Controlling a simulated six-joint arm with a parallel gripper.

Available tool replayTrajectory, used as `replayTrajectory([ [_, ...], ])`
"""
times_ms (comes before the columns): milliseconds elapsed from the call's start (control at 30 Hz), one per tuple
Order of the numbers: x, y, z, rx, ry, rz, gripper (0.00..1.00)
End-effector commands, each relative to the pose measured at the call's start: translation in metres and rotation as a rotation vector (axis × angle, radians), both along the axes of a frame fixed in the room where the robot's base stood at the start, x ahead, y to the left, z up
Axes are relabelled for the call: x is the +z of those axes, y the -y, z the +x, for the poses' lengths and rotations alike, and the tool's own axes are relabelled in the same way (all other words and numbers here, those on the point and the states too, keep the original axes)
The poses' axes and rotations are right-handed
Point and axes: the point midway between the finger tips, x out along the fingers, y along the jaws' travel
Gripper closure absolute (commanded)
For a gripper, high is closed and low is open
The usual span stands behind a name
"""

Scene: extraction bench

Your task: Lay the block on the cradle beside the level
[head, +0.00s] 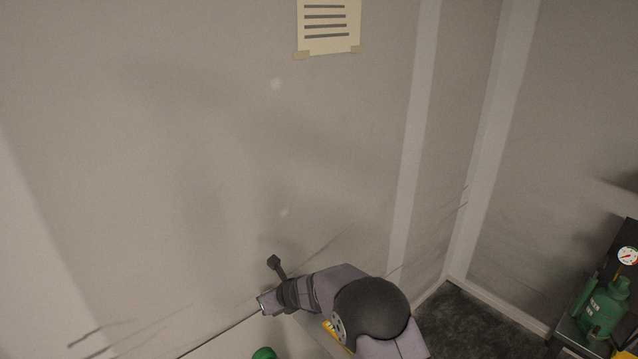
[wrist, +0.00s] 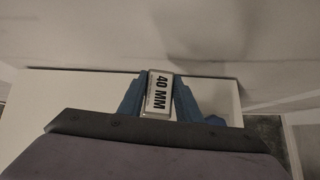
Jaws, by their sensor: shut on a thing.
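My gripper (wrist: 158,98) has two blue fingers, and they are shut on a pale block (wrist: 160,92) marked "40 MM" in the wrist view. The block lies between the fingers, with its labelled face toward the camera. In the head view my gripper (head: 265,304) is at the lower middle, close to the wall, with its fingers small and hard to make out. A cradle cannot be made out in either view. A small yellow piece (head: 329,327) shows beside my arm, mostly hidden; I cannot tell whether it is the level.
A white bench surface (wrist: 60,95) lies beneath the gripper, with the grey wall (wrist: 160,35) behind it. A green rounded thing (head: 264,353) shows at the bottom edge of the head view. A green bottle (head: 603,308) and a gauge (head: 627,256) stand at the far right.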

Motion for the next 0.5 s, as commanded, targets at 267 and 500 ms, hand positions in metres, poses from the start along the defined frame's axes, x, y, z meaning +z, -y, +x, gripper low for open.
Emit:
replayTrajectory([
  [267,0.031,0.086,0.011,-0.128,0.001,0.005,1.00],
  [500,0.065,0.206,-0.004,-0.311,-0.001,0.009,1.00],
])
